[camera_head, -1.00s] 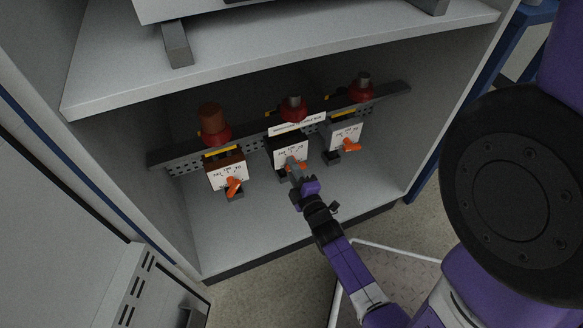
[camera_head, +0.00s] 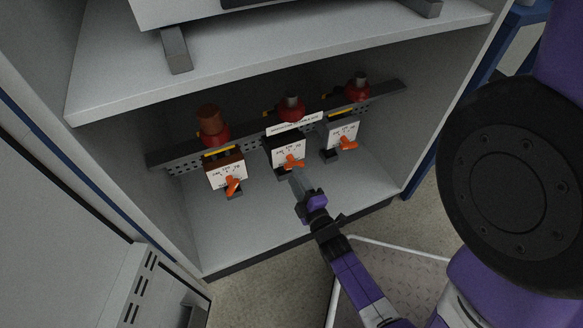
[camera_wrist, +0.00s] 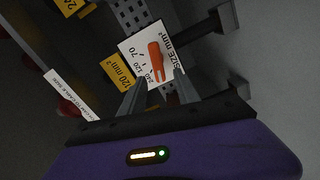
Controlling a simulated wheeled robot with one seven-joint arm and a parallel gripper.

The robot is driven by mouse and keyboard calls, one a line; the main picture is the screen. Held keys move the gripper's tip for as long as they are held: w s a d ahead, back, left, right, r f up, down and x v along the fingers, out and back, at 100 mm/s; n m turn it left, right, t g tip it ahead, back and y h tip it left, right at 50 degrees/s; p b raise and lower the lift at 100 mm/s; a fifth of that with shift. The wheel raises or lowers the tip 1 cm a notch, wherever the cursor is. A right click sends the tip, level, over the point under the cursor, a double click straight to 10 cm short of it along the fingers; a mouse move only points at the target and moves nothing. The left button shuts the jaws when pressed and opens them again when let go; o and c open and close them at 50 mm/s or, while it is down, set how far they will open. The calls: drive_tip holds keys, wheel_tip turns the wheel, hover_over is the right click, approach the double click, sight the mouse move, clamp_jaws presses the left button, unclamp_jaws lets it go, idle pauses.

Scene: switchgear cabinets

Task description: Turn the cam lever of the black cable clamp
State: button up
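The black cable clamp (camera_head: 273,149) is the middle one of three on a rail inside the cabinet. It has a white size card and an orange cam lever (camera_head: 291,163), which points right and slightly down in the head view. In the wrist view the lever (camera_wrist: 155,60) lies over the white card (camera_wrist: 140,48), beside printed sizes including 70 and 120. My gripper (camera_head: 297,178) is just below and in front of the lever. In the wrist view its fingers (camera_wrist: 160,78) are apart and empty, with the lever just beyond the tips.
A brown clamp (camera_head: 226,160) with an orange lever (camera_head: 232,185) stands to the left, and a grey clamp (camera_head: 329,134) with its lever (camera_head: 347,143) to the right. A shelf (camera_head: 290,65) overhangs them. The cabinet floor (camera_head: 245,232) in front is clear.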

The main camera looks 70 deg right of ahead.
drive_tip(key=shift+v, duration=1.25)
drive_tip(key=s+a+r+m+t+y, duration=0.3)
drive_tip(key=a+r+y, duration=0.4)
drive_tip(key=a+r, duration=0.55)
drive_tip(key=s+a+r+m+y, duration=0.2)
drive_tip(key=s+a+r+y, duration=0.45)
drive_tip(key=a, duration=0.95)
wheel_tip(320, 180, up, 36)
drive_tip(key=w+p, duration=0.2)
drive_tip(key=p, duration=3.2)
drive_tip(key=shift+r, duration=0.15)
